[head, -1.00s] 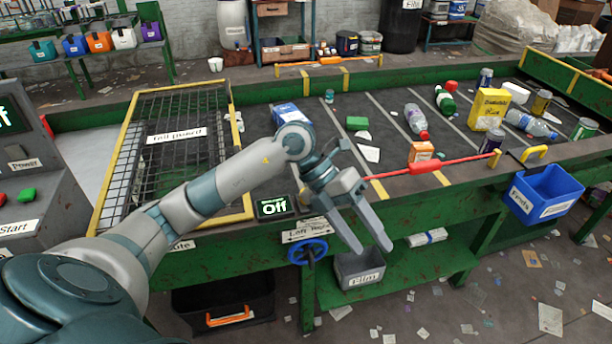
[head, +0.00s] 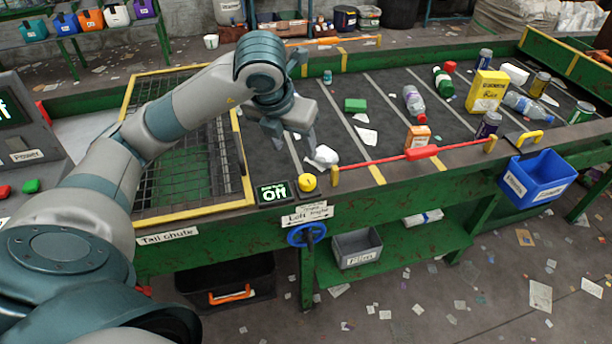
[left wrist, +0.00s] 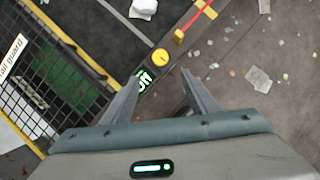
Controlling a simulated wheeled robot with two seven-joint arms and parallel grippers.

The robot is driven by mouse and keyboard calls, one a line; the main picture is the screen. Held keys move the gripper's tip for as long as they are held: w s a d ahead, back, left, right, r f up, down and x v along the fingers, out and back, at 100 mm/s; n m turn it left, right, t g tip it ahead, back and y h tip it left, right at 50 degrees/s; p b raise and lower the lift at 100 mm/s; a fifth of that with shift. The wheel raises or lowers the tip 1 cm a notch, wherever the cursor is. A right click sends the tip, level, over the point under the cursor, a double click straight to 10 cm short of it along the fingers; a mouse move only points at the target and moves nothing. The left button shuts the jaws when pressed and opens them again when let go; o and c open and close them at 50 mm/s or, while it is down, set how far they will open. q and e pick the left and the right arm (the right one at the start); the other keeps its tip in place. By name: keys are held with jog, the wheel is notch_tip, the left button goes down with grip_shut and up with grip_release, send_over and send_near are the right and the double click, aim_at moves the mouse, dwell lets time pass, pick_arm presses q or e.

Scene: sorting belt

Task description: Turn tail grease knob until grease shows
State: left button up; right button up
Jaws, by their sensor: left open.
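A round yellow knob (head: 307,183) sits on the belt frame's front edge, right of a small display (head: 273,192) reading "Off". I cannot read a label on the knob. My left gripper (head: 290,140) is open and empty, above the belt and a little behind the knob in the head view. In the left wrist view the knob (left wrist: 160,57) shows just beyond and between the open fingertips (left wrist: 162,72), apart from them. No grease can be made out on the knob. My right gripper is not in view.
A blue handwheel (head: 306,235) sits below the knob, under a label plate. A red bar (head: 385,158) runs along the belt edge to the right. A crumpled white piece (head: 322,156) lies close to the gripper. A mesh tail guard (head: 185,165) is at left.

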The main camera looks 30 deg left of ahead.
aim_at(307, 179)
pick_arm(q)
jog(key=p+x, duration=0.5)
jog(key=x, duration=1.1)
jog(key=shift+w+f+p, duration=0.2)
jog(key=shift+f+p, duration=0.15)
jog(key=shift+f, duration=0.15)
jog(key=c, duration=1)
